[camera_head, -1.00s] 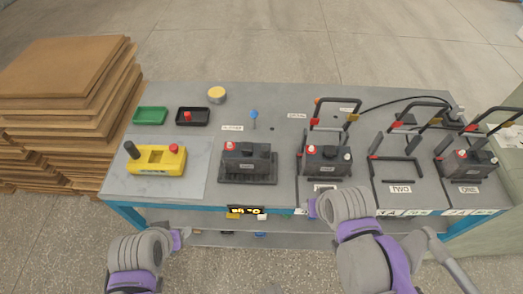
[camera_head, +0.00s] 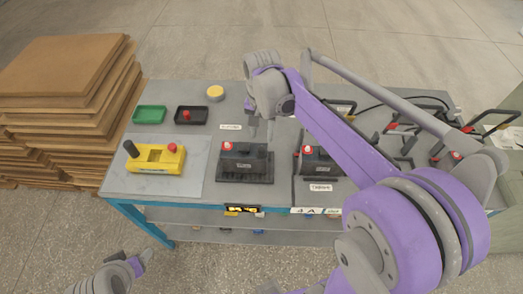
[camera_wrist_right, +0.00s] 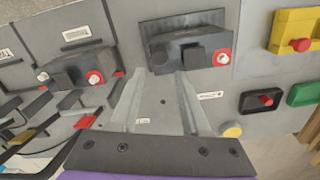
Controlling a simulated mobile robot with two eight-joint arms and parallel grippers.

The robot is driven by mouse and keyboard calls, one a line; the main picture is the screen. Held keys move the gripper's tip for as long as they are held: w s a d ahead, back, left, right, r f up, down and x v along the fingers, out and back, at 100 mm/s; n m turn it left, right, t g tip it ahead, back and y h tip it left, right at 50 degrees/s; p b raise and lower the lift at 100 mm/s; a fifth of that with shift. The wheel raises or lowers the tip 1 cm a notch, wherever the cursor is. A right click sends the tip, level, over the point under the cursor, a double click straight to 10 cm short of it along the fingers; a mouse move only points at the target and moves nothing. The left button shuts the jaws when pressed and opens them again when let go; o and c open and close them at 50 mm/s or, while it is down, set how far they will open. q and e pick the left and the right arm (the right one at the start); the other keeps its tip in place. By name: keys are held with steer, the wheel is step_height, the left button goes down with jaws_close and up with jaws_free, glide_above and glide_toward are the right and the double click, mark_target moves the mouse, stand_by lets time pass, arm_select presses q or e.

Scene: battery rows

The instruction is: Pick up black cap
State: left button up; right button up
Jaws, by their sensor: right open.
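A black battery (camera_head: 236,160) sits in a black tray (camera_head: 240,177) on the table. It has a red cap (camera_head: 227,146) on its left terminal. In the right wrist view, the red cap (camera_wrist_right: 222,58) is at right and a dark, round black cap (camera_wrist_right: 158,58) is on the other terminal. My right gripper (camera_head: 262,133) is open above that end of the battery, its fingers pointing down. In the right wrist view, the gripper (camera_wrist_right: 164,72) has the black cap just beyond its fingertips, apparently untouched. My left gripper (camera_head: 140,263) is low, off the table's front; its opening is unclear.
A second battery (camera_head: 322,162) with a red cap stands close on the right, partly behind my arm. A yellow holder (camera_head: 160,160), a green tray (camera_head: 150,115), a black tray (camera_head: 205,112) and a yellow round object (camera_head: 215,93) are on the left.

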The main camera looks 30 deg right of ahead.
mark_target(261, 149)
steer(key=shift+s+a+f, duration=0.1)
steer(key=shift+f, duration=1.4)
steer(key=shift+s+a+f, duration=0.1)
steer(key=shift+f, duration=1.4)
jaws_close()
